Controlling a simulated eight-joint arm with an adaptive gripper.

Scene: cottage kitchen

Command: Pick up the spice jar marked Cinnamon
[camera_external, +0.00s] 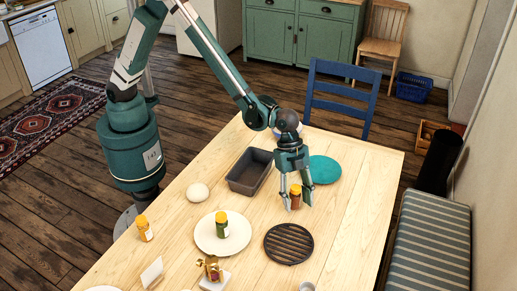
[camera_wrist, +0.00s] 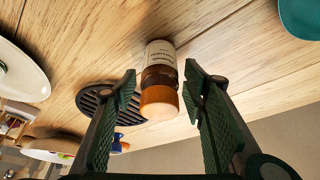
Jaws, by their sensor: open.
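A spice jar (camera_external: 296,190) with reddish-brown contents and an orange lid stands on the wooden table. In the wrist view the jar (camera_wrist: 160,76) shows a pale label whose print is too small to read. My gripper (camera_external: 296,206) is open, pointing down, with its fingers on either side of this jar. In the wrist view, gaps show between the jar and both fingers of my gripper (camera_wrist: 161,82). Another jar (camera_external: 222,229) with green contents stands on a white plate (camera_external: 240,239). A third jar (camera_external: 145,232), orange-yellow, stands at the table's left. Their labels are unreadable.
A dark loaf pan (camera_external: 240,184) lies left of my gripper and a teal plate (camera_external: 325,169) behind it. A black round trivet (camera_external: 289,244) lies in front. A pale round object (camera_external: 197,192) sits left of the pan. The table's right side is clear.

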